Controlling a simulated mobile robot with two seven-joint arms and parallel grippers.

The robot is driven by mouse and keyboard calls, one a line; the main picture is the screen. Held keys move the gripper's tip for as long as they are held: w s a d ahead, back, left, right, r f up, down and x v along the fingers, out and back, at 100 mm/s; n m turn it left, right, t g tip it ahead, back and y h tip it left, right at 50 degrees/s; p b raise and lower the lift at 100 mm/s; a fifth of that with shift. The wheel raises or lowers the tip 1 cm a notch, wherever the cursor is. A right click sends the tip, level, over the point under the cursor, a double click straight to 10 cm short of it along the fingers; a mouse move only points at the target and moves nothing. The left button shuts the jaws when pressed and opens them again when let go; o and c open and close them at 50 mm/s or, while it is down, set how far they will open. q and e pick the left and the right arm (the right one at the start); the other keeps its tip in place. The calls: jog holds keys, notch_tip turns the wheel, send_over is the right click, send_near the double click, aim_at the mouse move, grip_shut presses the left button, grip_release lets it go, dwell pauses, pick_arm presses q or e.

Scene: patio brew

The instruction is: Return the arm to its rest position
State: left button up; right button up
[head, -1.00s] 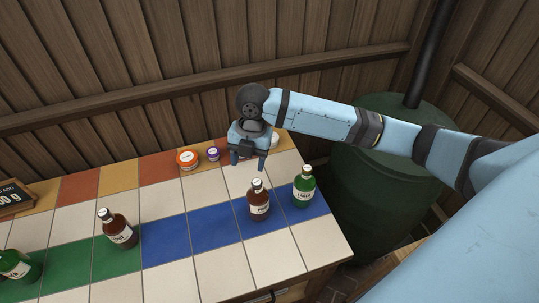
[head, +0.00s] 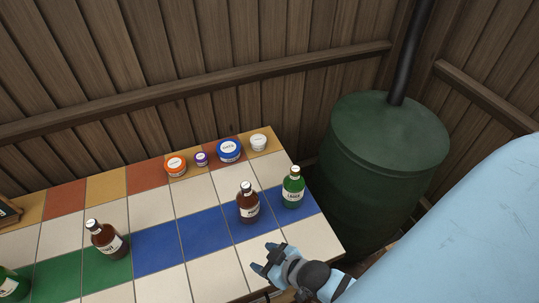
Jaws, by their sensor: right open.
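My right gripper (head: 264,260) is open and empty in the head view. It is low in the picture, over the front right part of the tiled table (head: 214,271). It is apart from the brown bottle (head: 248,207) and the green bottle (head: 293,191), which stand upright on the blue tiles behind it. My right arm comes in from the lower right, and part of it is cut off by the picture's edge. My left gripper is not in view.
Another brown bottle (head: 107,241) stands on the green tiles, and a green bottle (head: 13,284) is at the left edge. Orange (head: 176,167), purple (head: 201,159), blue (head: 229,151) and white (head: 258,143) tubs line the table's back. A dark green barrel (head: 372,170) stands right of the table.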

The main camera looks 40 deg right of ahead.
jog(key=shift+s+d+f+m, duration=0.1)
jog(key=shift+s+d+m, duration=0.2)
jog(key=shift+s, duration=0.25)
